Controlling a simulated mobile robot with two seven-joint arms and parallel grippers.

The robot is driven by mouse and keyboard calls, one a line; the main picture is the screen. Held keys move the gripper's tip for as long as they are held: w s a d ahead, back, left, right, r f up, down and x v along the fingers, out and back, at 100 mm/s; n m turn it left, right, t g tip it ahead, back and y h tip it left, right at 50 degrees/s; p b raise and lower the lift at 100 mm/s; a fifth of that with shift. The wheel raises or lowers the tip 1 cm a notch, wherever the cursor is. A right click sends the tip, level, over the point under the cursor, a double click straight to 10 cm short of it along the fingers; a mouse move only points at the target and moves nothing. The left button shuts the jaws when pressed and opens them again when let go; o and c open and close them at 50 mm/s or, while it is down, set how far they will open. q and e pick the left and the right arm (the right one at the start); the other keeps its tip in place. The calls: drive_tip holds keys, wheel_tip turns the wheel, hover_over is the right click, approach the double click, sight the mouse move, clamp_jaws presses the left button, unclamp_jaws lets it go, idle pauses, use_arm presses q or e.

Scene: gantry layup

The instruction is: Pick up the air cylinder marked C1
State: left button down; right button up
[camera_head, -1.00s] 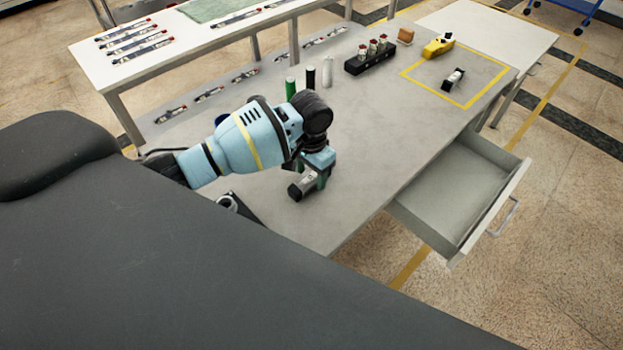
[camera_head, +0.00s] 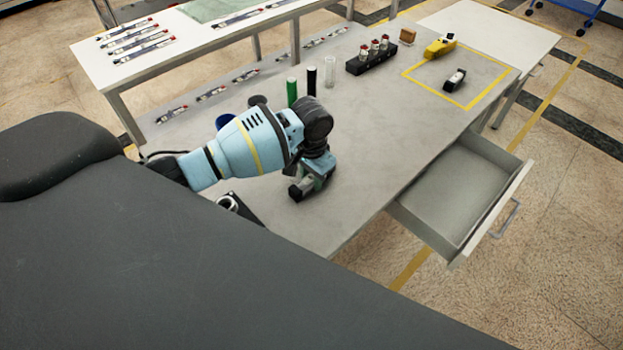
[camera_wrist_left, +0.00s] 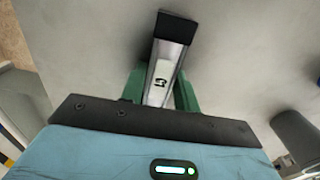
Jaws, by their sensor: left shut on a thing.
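In the head view my left gripper (camera_head: 318,172) is low over the grey table, and the cylinder's end (camera_head: 296,192) shows below and left of the fingers. I cannot tell whether the cylinder touches the table. My right gripper is not in view.
The grey table (camera_head: 370,160) is clear right of the gripper. Green (camera_head: 292,92) and black (camera_head: 311,82) upright cylinders and a clear one (camera_head: 330,72) stand behind. A black block (camera_head: 372,58) holds red-topped parts. An open drawer (camera_head: 462,195) juts out at right.

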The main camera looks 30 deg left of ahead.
sight(312, 177)
use_arm(q)
drive_tip(key=shift+r, duration=0.2)
